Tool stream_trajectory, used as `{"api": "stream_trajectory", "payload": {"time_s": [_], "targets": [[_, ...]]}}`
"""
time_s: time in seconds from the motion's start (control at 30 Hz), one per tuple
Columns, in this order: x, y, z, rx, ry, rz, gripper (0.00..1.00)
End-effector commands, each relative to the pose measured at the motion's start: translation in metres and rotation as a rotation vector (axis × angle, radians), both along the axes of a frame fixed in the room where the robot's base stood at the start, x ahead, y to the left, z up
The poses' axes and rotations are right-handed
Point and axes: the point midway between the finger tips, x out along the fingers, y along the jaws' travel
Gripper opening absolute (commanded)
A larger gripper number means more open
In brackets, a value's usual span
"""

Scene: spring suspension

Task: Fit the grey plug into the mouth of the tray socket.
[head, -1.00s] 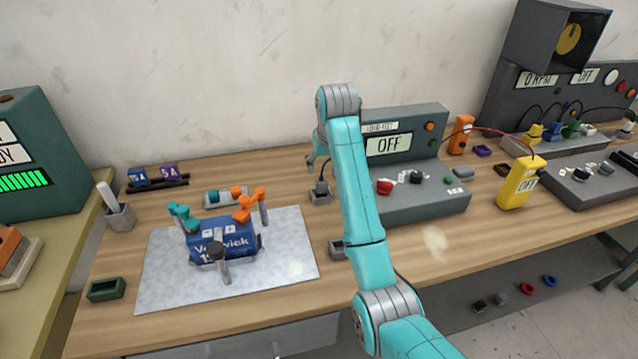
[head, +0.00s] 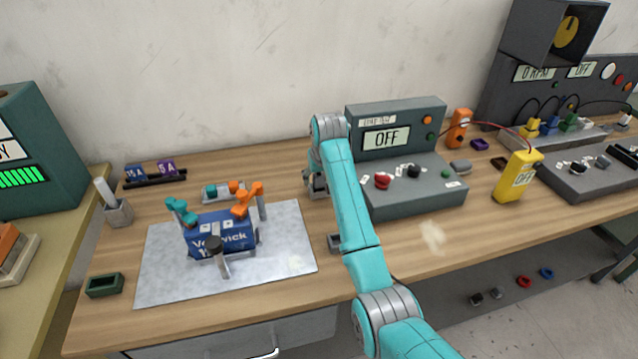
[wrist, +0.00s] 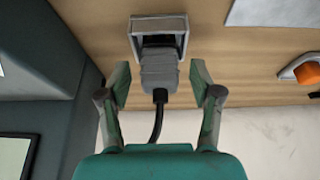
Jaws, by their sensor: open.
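The grey plug (wrist: 158,72) shows in the wrist view with a black cable (wrist: 157,118) trailing from it. Its front end lies at the mouth of a grey square holder (wrist: 158,23); I cannot tell how deep it sits. My gripper (wrist: 160,76) is open, with one finger on each side of the plug and a gap on both sides. In the head view the plug (head: 320,184) is partly hidden behind my arm. Another small grey box (head: 335,242) stands nearer the front, partly covered by my arm; I cannot tell which of the two is the tray socket.
The load test box (head: 398,150) reading OFF stands close to the right of my arm. A blue battery (head: 222,237) with orange and teal clamps stands on the metal mat (head: 165,270) at left. A yellow meter (head: 518,178) is farther right. The wall is behind.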

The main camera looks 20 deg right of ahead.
Motion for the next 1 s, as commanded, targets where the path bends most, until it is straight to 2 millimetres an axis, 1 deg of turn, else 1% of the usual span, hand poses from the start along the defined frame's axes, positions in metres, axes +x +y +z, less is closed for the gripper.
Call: {"api": "stream_trajectory", "payload": {"time_s": [0.1, 0.13, 0.17, 0.2, 0.27, 0.3, 0.37, 0.4, 0.63, 0.73, 0.87, 1.0], "targets": [[0.0, 0.0, 0.0, 0.0, 0.0, 0.0, 0.65], [0.0, 0.0, 0.0, 0.0, 0.0, 0.0, 0.6], [0.0, 0.0, 0.0, 0.0, 0.0, 0.0, 0.52], [0.0, 0.0, 0.0, 0.0, 0.0, 0.0, 0.42], [0.0, 0.0, 0.0, 0.0, 0.0, 0.0, 0.27], [0.0, 0.0, 0.0, 0.0, 0.0, 0.0, 0.17], [0.0, 0.0, 0.0, 0.0, 0.0, 0.0, 0.02], [0.0, 0.0, 0.0, 0.0, 0.0, 0.0, 0.0], [0.0, 0.0, 0.001, 0.0, 0.0, 0.0, 0.0], [0.0, 0.0, 0.007, 0.0, -0.001, 0.0, 0.0], [0.0, 0.0, 0.025, 0.0, -0.002, 0.0, 0.0], [0.0, 0.0, 0.052, 0.0, -0.003, 0.0, 0.0]]}}
